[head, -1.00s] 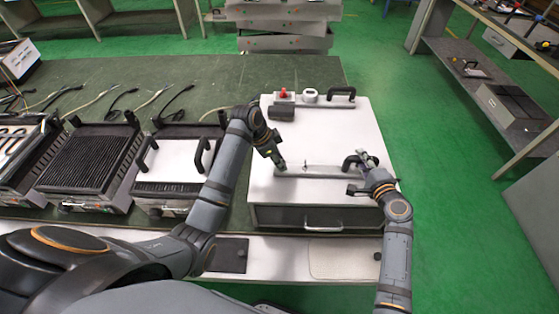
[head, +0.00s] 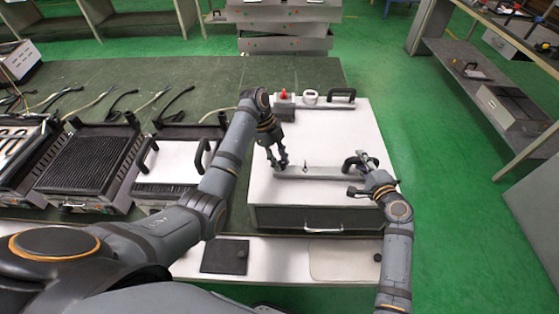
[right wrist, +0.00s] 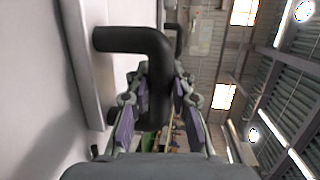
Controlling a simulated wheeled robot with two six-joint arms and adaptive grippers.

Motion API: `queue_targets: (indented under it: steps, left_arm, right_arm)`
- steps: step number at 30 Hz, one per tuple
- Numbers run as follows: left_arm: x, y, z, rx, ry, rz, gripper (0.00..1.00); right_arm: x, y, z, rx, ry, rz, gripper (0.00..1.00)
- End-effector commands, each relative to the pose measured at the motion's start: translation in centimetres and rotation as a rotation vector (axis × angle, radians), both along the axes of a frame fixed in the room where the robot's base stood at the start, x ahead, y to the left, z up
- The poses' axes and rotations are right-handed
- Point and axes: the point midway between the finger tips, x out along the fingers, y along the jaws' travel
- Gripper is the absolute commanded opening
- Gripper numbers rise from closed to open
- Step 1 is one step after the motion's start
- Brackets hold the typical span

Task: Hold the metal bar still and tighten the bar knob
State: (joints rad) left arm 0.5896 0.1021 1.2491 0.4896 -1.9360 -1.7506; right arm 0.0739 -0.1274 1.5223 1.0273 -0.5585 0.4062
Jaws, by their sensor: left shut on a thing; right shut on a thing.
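The metal bar (head: 322,172) is a flat grey strip on the white lid of a box, with a black handle (head: 352,160) at its right end. A small upright pin stands near the bar's middle. My left gripper (head: 279,165) is shut at the bar's left end. Its fingers cover what they grip, which by its place is the bar knob. My right gripper (head: 364,172) is shut on the black handle. In the right wrist view its two fingers (right wrist: 150,95) close around the lower leg of the handle (right wrist: 135,40).
A second bar behind carries a red knob (head: 283,94), a white ring (head: 311,97) and a black handle (head: 342,94). Grill units (head: 85,165) stand to the left with loose cables. The white lid between the two bars is mostly clear.

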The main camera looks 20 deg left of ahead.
Motion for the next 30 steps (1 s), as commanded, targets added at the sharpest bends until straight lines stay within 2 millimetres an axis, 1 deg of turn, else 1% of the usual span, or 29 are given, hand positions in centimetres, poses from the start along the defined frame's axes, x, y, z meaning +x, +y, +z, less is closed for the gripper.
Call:
queue_targets:
  steps: [6,12,28,29,30]
  left_arm:
    - [0.05,0.08,-0.04,0.002,0.001,-0.108,0.0]
    - [0.08,0.06,-0.02,0.002,0.001,-0.161,0.0]
    - [0.06,0.07,-0.04,0.003,0.002,-0.179,0.0]
    - [0.06,0.07,-0.04,0.003,0.002,-0.179,0.32]
    - [0.06,0.06,-0.04,0.003,0.002,-0.179,0.38]
  right_arm:
    - [0.03,-0.07,0.0,-0.001,-0.001,-0.002,0.0]
    - [0.03,-0.07,0.0,-0.001,-0.001,-0.002,0.0]
    - [0.03,-0.07,0.0,-0.001,-0.001,-0.002,0.0]
    - [0.03,-0.07,0.0,-0.001,-0.001,-0.002,0.0]
    - [0.03,-0.07,0.0,-0.001,-0.001,-0.002,0.0]
